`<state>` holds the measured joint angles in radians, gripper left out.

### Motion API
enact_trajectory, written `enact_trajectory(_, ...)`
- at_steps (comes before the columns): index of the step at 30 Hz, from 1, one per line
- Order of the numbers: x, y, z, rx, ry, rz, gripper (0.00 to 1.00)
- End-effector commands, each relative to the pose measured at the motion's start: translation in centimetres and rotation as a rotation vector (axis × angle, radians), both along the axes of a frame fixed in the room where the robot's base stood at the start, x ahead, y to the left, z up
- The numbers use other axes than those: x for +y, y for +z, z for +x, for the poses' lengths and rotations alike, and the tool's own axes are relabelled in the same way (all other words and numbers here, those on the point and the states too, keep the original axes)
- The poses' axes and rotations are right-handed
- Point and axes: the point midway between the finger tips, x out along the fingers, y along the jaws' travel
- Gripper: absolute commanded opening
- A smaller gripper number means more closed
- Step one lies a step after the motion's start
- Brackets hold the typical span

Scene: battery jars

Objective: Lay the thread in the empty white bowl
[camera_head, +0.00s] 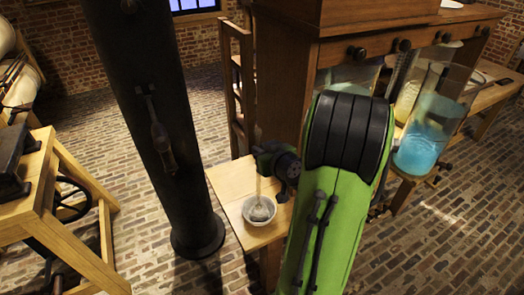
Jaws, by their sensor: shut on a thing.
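A small white bowl (249,219) stands on the light wooden ledge at the lower middle. A pale, thin thread (258,188) hangs upright above it, its lower end at or inside the bowl. A greyish patch shows inside the bowl; I cannot tell whether it is part of the thread or the bowl's shading. My gripper (261,156) is above the bowl, shut on the thread near its upper part. The fingertips are small and dark, so their exact grip is hard to see. My green arm comes from the lower right and hides part of the ledge.
A wooden cabinet (285,75) rises behind my gripper. Tall glass jars, one with blue liquid (417,154), stand at the right. A dark column (150,120) stands left of the ledge (230,179). A wooden stand (60,215) is at far left. Brick floor between is clear.

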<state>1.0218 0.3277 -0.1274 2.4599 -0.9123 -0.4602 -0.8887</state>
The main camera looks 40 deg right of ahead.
Motion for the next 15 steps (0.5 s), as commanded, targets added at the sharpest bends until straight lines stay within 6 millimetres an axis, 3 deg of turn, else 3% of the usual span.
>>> enact_trajectory(6,0.0,0.3,0.0,-0.001,0.000,0.000,0.00)
enact_trajectory(15,0.0,3.9,0.0,-0.001,0.000,-0.001,0.00)
